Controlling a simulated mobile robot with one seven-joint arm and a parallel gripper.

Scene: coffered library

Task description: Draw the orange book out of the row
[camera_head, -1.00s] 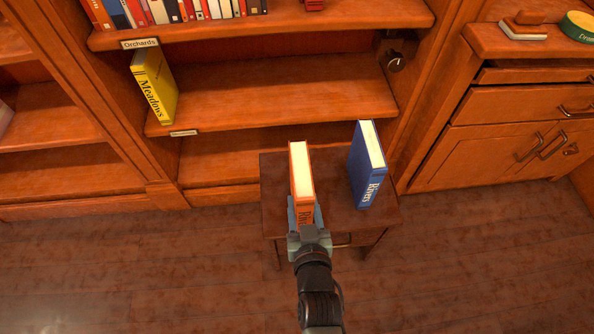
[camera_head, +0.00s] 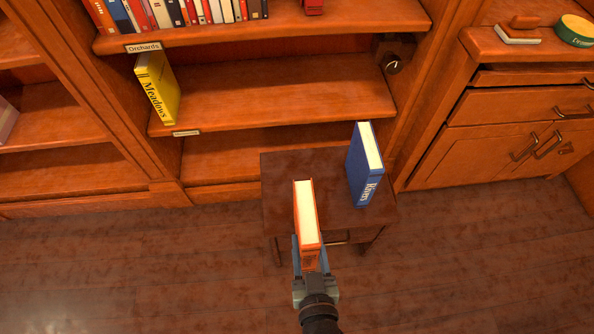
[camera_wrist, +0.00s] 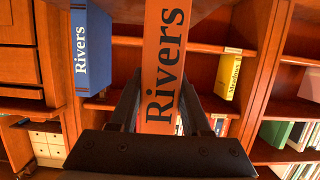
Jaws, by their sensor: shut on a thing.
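The orange book (camera_head: 306,212) stands upright at the front edge of a small dark table, its pale page top facing up. Its spine, lettered "Rivers", fills the middle of the wrist view (camera_wrist: 163,70). My gripper (camera_head: 310,258) is shut on the spine end of the orange book, one finger on each side. A blue book (camera_head: 364,165), also lettered "Rivers", stands on the table to the right, apart from the orange one. It shows at the left of the wrist view (camera_wrist: 91,48).
The small table (camera_head: 283,168) has bare top behind and between the books. A yellow "Meadows" book (camera_head: 158,88) leans on the shelf (camera_head: 270,95) behind. A cabinet with drawers (camera_head: 520,105) stands at the right. The floor in front is clear.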

